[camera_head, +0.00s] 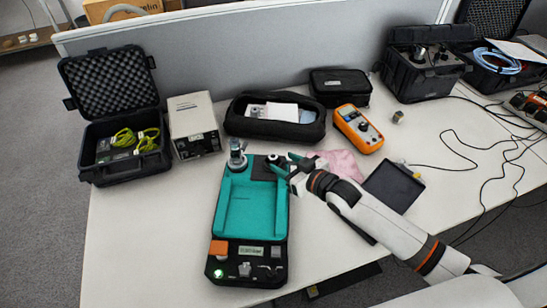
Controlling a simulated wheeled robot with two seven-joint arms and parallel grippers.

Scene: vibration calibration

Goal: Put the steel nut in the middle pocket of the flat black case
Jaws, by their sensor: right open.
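Which pocket is the middle one is hard to tell. My right gripper (282,164) is open at the case's far right corner, beside a small dark round part (272,158) over a black square plate. I cannot tell whether it touches that part. A small metal piece (398,117) at the right may be the steel nut. My left gripper is out of view.
A silver fitting (237,156) stands at the case's far left corner. Cases and a grey box (194,125) line the back. Table left of the flat case is clear.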

